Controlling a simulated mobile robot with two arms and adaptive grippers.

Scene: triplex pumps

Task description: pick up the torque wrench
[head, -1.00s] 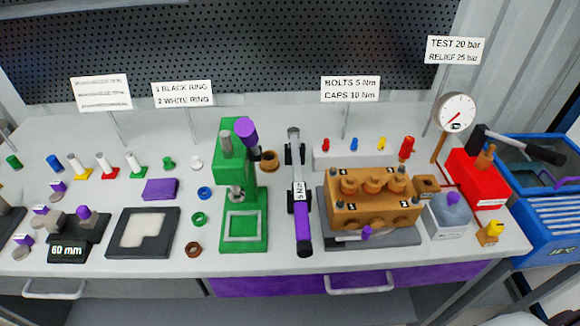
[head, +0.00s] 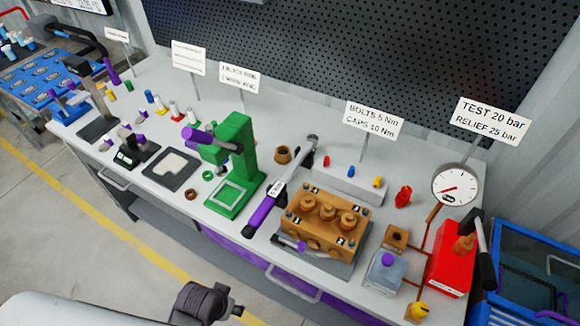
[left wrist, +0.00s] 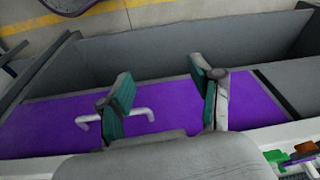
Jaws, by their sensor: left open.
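The torque wrench (head: 280,184) lies on the bench in the head view, between the green press and the brown pump block. It has a silver head and shaft at the back, a pale label, and a purple handle towards the front edge. My left arm (head: 203,303) comes in at the bottom of the head view, over the floor in front of the bench. In the left wrist view my left gripper (left wrist: 162,88) is open and empty, with its teal-padded fingers apart before the purple drawer front. The wrench cannot be made out there. My right gripper is not in view.
The green press (head: 233,165) stands left of the wrench and the brown pump block (head: 322,228) right of it. A drawer handle (head: 292,287) juts from the bench front; a drawer handle also shows in the left wrist view (left wrist: 122,118). A red hand pump (head: 452,262) stands at right.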

